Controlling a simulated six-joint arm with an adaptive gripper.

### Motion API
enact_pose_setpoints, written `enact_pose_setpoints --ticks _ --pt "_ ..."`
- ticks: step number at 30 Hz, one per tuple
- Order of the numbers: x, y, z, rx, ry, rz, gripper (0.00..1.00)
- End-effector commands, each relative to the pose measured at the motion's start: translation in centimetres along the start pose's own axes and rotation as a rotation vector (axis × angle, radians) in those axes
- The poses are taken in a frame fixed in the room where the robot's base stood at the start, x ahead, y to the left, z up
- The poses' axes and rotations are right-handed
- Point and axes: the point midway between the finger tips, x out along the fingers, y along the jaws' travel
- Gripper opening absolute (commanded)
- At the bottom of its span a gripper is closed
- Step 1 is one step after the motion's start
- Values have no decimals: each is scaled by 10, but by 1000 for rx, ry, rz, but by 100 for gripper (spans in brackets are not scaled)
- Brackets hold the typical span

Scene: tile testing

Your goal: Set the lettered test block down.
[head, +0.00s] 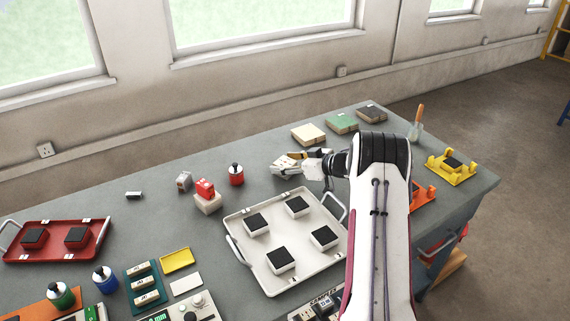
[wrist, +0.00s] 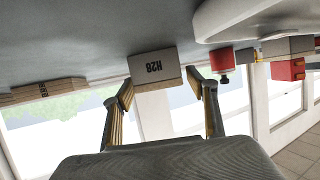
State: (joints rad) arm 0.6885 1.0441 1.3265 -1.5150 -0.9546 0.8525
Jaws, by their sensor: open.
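The lettered test block (wrist: 153,70) is a pale block with dark characters, upside down in the wrist view, that look like H28. It appears to rest on the grey table top, which fills the top of that view. My gripper (wrist: 161,88) is open, with one finger near each side of the block and visible gaps around it. In the head view my gripper (head: 312,158) is low over the back of the table, beside a pale block (head: 284,162) that it partly hides. Exact contact with the table cannot be told there.
A white tray (head: 240,226) with several black-topped blocks lies in front. A red bottle (head: 236,175) and a red-topped block (head: 206,197) stand left. Tile stacks (head: 308,133) sit behind and right. A yellow fixture (head: 451,167) is at the right end.

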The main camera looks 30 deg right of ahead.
Motion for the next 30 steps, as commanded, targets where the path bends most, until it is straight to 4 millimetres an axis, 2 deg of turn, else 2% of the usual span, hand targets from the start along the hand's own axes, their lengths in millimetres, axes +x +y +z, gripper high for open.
enact_pose_setpoints --ticks 8,21,30 --pt "-32 1 0 1 0 3 58" --pt "-96 1 0 1 1 2 58" --pt "-116 0 0 0 0 0 58"
